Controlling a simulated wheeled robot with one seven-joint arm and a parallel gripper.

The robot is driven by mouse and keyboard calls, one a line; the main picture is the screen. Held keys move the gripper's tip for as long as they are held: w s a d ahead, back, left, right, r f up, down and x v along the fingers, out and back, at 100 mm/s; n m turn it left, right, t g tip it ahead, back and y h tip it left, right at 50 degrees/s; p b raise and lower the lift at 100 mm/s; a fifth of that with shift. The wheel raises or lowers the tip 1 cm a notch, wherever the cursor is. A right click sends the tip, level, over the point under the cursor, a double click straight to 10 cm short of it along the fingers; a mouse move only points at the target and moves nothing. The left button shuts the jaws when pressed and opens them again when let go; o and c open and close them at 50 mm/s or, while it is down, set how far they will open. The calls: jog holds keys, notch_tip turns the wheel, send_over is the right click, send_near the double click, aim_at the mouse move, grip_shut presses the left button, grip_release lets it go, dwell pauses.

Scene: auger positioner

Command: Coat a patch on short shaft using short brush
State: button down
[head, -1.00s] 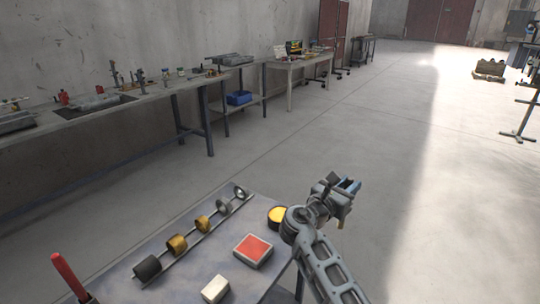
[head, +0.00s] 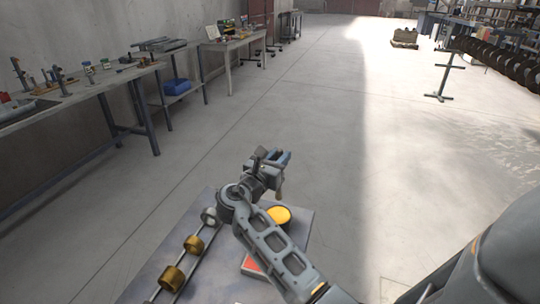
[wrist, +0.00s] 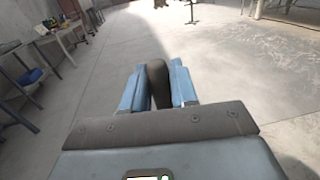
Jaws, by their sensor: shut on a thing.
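My gripper (head: 277,160) is held out over the far edge of the near table, shut on a dark, rounded handle (wrist: 158,82). The handle stands between the two blue fingers in the wrist view; I take it to be the short brush. A small tan piece (head: 279,190) hangs below the gripper in the head view and may be its bristle end. A round pot with yellow content (head: 279,214) stands on the near table, just below the gripper. At the upper right, a long dark auger (head: 500,55) lies on stands. I cannot tell which thing is the short shaft.
The near table (head: 230,288) carries a rod with gold rings (head: 172,278) and a red-topped box (head: 250,265), partly behind my arm. Workbenches (head: 75,95) line the left wall. A support stand (head: 440,95) is at right. The middle floor is open.

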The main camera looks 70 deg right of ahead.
jog(key=shift+f+b, duration=2.95)
jog(key=shift+b, duration=0.6)
jog(key=shift+f, duration=0.5)
jog(key=shift+s+f, duration=0.1)
jog(key=shift+f, duration=0.1)
dwell(0.6)
jog(key=shift+p, duration=0.3)
notch_tip(320, 180, up, 8)
jog(key=p, duration=0.8)
jog(key=shift+f, duration=0.35)
dwell(0.3)
